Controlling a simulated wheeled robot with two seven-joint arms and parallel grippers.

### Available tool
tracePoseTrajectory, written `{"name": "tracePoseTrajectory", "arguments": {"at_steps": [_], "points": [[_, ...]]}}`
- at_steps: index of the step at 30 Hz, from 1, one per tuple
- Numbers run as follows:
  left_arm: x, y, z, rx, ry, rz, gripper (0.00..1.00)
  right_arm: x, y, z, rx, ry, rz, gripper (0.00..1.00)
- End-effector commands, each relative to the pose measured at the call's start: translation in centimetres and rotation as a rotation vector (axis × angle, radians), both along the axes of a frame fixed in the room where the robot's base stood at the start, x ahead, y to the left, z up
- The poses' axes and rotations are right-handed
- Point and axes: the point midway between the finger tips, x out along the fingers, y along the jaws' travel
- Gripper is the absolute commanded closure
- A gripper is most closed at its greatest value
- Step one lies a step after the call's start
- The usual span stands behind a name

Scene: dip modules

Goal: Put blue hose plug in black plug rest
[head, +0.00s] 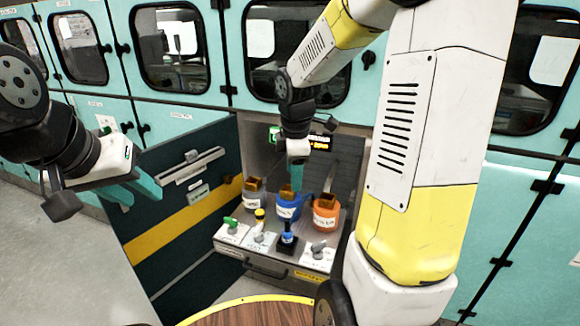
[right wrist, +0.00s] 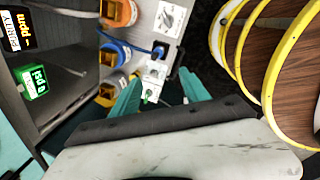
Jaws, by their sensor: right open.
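The blue hose plug (head: 287,237) stands upright at the black plug rest (head: 286,248) on the pulled-out shelf; it appears to sit in it, though its lower end is hidden. In the right wrist view the blue plug (right wrist: 159,51) shows with its blue hose running to the blue-banded container. My right gripper (head: 297,180) is above and behind the plugs, open and empty, its fingers seen nearly edge-on. In the right wrist view its teal fingers (right wrist: 160,93) are apart, with a green plug visible beyond them. My left gripper (head: 132,190) is open and empty, far left of the shelf.
Grey, blue (head: 290,205) and orange (head: 326,211) containers stand behind the plugs. A dark open door (head: 180,220) flanks the shelf at left. A round wooden table (head: 255,314) is in front.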

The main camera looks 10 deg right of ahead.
Motion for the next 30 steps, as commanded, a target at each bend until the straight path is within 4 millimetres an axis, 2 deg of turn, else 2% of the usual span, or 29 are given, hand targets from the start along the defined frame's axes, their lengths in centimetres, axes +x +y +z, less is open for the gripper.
{"name": "tracePoseTrajectory", "arguments": {"at_steps": [1, 6, 10, 15, 21, 30], "points": [[0.0, 0.0, 0.0, 0.0, 0.0, 0.0, 0.64, -1.6, 0.1, 2.4, 0.029, -0.045, -0.124, 0.47], [0.0, 0.0, 0.0, 0.0, 0.0, 0.0, 0.64, -7.3, 0.7, 7.5, 0.199, -0.148, -0.564, 0.47], [0.0, 0.0, 0.0, 0.0, 0.0, 0.0, 0.64, -11.6, 1.3, 10.0, 0.374, -0.196, -0.875, 0.47], [0.0, 0.0, 0.0, 0.0, 0.0, 0.0, 0.64, -15.7, 2.1, 11.5, 0.58, -0.198, -1.168, 0.47], [0.0, 0.0, 0.0, 0.0, 0.0, 0.0, 0.64, -17.6, 2.6, 11.8, 0.689, -0.176, -1.31, 0.47], [0.0, 0.0, 0.0, 0.0, 0.0, 0.0, 0.64, -17.7, 2.6, 11.8, 0.694, -0.175, -1.319, 0.47]]}}
